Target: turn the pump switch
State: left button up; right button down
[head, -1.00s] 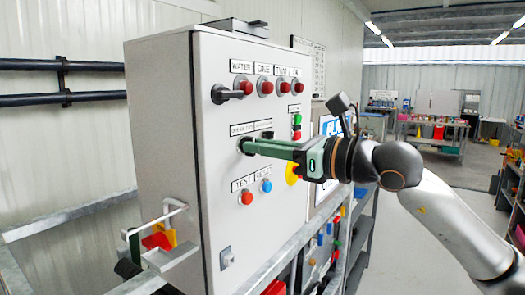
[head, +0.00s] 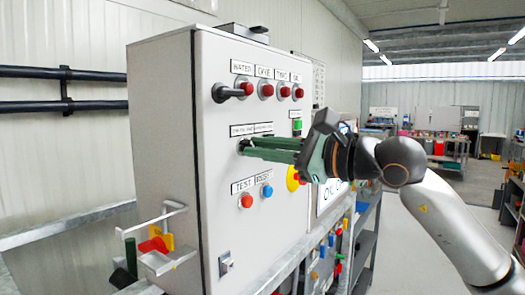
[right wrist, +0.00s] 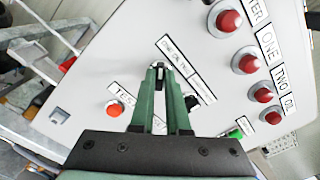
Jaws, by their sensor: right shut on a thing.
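The pump switch (right wrist: 159,67) is a small knob on the front of a grey control cabinet (head: 160,120), under a pair of small labels. My right gripper (head: 246,147) reaches in from the right, its long green fingers pointing at the panel. In the right wrist view, the fingertips (right wrist: 158,70) are closed on the knob, one on each side. The fingers hide most of the switch in the head view. A second dark knob (right wrist: 191,102) beside it is partly covered by a finger. My left gripper is not in view.
A red button (head: 246,200) and a blue button (head: 267,191) sit below. A yellow-based knob (head: 293,178) is close under my right gripper. Metal rails run along the cabinet's base.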

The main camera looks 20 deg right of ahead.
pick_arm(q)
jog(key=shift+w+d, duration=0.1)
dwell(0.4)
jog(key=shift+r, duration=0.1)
pick_arm(e)
jog(key=c, duration=0.9)
grip_release()
pick_arm(q)
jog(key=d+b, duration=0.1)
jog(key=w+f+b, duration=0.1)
jog(key=b, duration=0.1)
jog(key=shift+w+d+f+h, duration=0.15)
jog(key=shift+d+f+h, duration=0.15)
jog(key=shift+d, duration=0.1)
pick_arm(e)
jog(key=v, duration=1.2)
jog(key=shift+s+d, duration=0.2)
